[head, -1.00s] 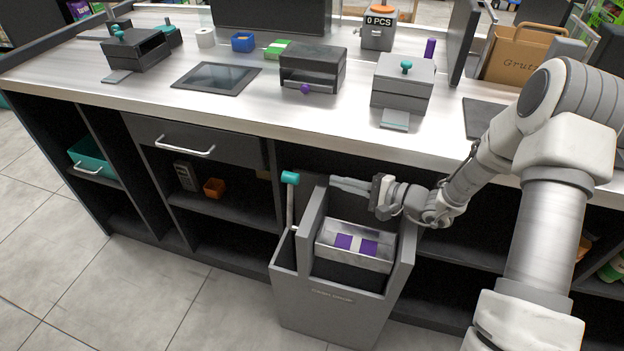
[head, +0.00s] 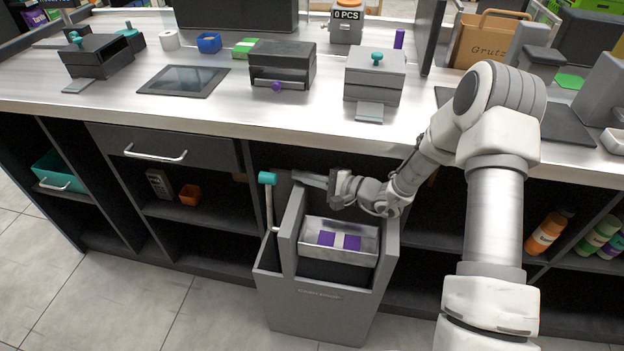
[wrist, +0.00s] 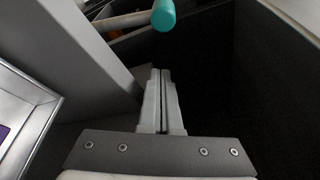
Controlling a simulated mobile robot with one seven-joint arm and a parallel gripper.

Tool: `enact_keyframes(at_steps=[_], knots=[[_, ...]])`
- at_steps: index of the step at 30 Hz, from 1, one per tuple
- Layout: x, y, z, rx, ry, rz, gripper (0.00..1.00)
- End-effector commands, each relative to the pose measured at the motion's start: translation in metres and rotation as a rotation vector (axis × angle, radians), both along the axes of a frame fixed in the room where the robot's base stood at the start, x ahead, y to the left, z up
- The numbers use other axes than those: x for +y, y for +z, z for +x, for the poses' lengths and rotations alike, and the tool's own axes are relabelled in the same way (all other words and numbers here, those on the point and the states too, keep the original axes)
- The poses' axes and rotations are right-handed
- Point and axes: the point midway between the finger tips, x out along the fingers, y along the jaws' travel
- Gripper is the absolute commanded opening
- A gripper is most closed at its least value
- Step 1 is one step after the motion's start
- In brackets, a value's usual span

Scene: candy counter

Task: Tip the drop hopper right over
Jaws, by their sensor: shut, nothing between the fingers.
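The drop hopper is a metal tray (head: 312,232) with two purple patches, set upright between the side walls of a grey floor-standing bin (head: 318,312). A lever with a teal knob (head: 267,178) stands at the bin's left side; the knob also shows at the top of the wrist view (wrist: 163,14). My gripper (head: 301,177) is above the back of the bin, pointing left toward the lever. In the wrist view its fingers (wrist: 161,75) are together and empty, with a gap between their tips and the knob. Part of the tray's rim (wrist: 40,118) shows at the left there.
The counter (head: 230,115) overhangs just behind the bin, with grey and black dispensers (head: 375,72) on it. Open shelves lie below, holding a small orange box (head: 190,195) and bottles (head: 545,232) at the right. The floor at the left front is clear.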

Motion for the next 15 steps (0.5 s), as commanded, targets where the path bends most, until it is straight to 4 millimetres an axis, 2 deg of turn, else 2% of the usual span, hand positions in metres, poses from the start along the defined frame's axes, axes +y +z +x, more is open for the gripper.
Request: enact_keyframes(at_steps=[1,6,9,15], knots=[[0.012,-0.003,0.005,0.000,0.005,0.000,0.00],[0.045,-0.009,0.020,-0.001,0.004,0.001,0.00],[0.045,0.004,0.007,0.004,0.001,-0.001,0.00],[0.047,0.010,-0.010,0.001,0.000,0.000,0.00]])
